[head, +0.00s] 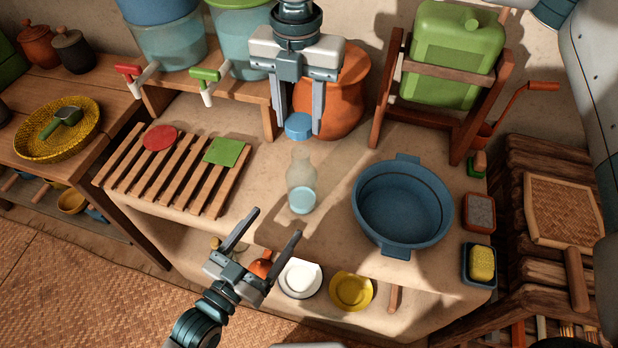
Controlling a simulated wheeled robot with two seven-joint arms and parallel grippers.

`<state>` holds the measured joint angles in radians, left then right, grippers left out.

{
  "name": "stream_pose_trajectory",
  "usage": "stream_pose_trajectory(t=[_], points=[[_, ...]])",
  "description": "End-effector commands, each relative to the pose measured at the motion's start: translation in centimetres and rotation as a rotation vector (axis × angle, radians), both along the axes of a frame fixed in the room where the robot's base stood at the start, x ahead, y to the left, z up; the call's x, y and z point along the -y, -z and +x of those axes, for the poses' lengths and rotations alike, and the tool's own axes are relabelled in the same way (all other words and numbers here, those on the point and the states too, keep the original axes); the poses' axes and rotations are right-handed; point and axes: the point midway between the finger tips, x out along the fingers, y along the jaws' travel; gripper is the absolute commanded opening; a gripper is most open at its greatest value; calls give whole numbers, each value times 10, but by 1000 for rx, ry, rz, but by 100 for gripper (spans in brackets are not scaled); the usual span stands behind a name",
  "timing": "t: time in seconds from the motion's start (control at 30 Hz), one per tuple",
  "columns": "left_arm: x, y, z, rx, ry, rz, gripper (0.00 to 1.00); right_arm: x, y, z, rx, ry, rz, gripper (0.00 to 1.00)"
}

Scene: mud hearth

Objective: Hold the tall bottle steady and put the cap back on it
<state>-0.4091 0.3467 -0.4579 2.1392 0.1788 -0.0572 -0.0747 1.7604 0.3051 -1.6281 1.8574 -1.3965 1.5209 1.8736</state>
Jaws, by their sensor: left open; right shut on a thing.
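The tall bottle (301,181) is clear, with pale blue liquid at its bottom. It stands upright and open on the mud counter (330,235), near the middle. My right gripper (303,128) is above and behind it in the picture, pointing down, shut on the blue cap (298,126). The cap is apart from the bottle's mouth. My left gripper (270,228) is in front of the bottle, low in the view, with its fingers spread and nothing between them. It does not touch the bottle.
A blue basin (409,248) stands right of the bottle. A slatted wooden rack (167,185) with a red disc and a green square lies to the left. An orange clay pot (345,110) and a green jerrycan (452,60) in a wooden stand are behind. Counter around the bottle is clear.

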Motion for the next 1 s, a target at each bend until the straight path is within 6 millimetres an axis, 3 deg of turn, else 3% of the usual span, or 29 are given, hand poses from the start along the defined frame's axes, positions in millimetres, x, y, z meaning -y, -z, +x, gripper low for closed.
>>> stream_pose_trajectory(t=[0.57,0.77,1.0], points=[[2,-5,1,8,3,-5,75,-2,-1,0,1,29,1,19],[9,-6,12,10,2,-7,75,-2,-1,0,1,29,1,19],[27,-6,40,11,3,-7,75,-2,-1,0,1,29,1,19]])
